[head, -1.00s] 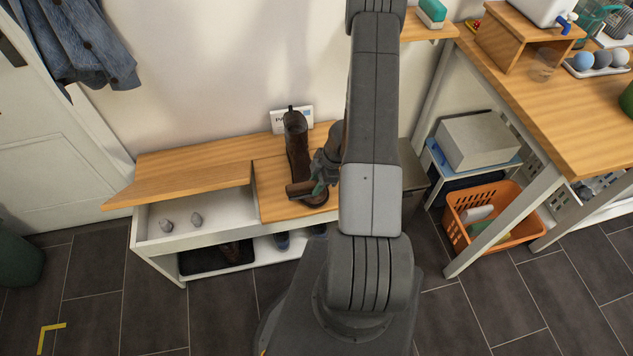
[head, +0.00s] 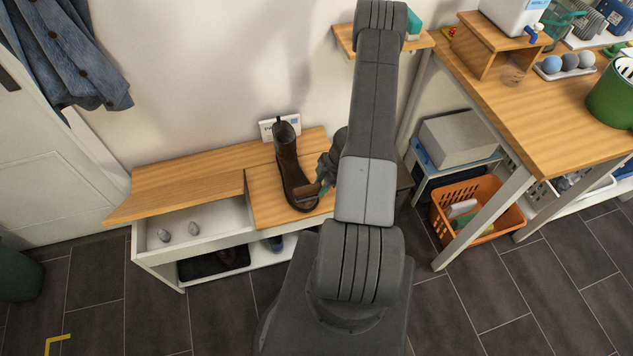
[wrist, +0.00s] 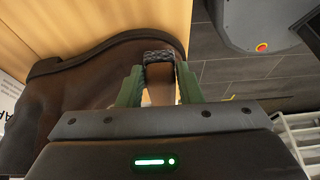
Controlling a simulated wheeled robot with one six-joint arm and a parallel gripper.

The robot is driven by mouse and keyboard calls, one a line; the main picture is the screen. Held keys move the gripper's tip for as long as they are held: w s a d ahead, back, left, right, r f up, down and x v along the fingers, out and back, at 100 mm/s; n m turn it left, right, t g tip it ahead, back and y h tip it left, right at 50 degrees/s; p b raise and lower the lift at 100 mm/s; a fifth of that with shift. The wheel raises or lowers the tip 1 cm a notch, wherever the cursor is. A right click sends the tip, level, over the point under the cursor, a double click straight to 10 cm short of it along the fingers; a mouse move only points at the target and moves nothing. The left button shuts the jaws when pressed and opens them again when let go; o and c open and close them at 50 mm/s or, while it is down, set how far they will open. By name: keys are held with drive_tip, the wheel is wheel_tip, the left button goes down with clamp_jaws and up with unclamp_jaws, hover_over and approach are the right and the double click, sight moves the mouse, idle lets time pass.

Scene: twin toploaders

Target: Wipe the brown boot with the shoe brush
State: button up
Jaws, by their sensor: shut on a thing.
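The brown boot (head: 287,160) stands upright on the right part of the wooden bench top (head: 263,207). In the wrist view the boot (wrist: 75,90) fills the left side, lying across the picture. My gripper (head: 322,186) is beside the boot's toe, on its right. In the wrist view its green fingers (wrist: 158,90) are shut on the shoe brush (wrist: 160,94), which has a brown wooden body and a dark end. The brush (head: 306,192) is at the front of the boot and overlaps it in the head view; I cannot tell whether they touch.
The bench's left lid (head: 180,190) is raised over an open compartment (head: 210,222) holding two small grey things. A white card (head: 267,129) stands behind the boot. An orange basket (head: 478,213) and a wooden table (head: 560,130) are to the right. Dark floor is free in front.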

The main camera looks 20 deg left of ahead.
sight(306, 189)
drive_tip(key=shift+w+d+p, duration=0.25)
drive_tip(key=shift+d+p, duration=0.15)
drive_tip(key=shift+p, duration=0.05)
drive_tip(key=shift+s+a+f+b, duration=0.2)
drive_tip(key=shift+s+a+b, duration=0.25)
drive_tip(key=shift+a+b, duration=0.2)
drive_tip(key=shift+s+a+r+b, duration=0.1)
drive_tip(key=shift+s+a+b, duration=0.55)
drive_tip(key=shift+a, duration=0.35)
drive_tip(key=shift+s+a+r+b, duration=0.1)
drive_tip(key=shift+s+a+b, duration=0.5)
drive_tip(key=shift+a, duration=0.35)
wheel_tip(306, 189, up, 6)
drive_tip(key=p, duration=0.6)
drive_tip(key=shift+p, duration=0.35)
wheel_tip(306, 189, up, 3)
drive_tip(key=p, duration=0.3)
drive_tip(key=shift+r, duration=0.1)
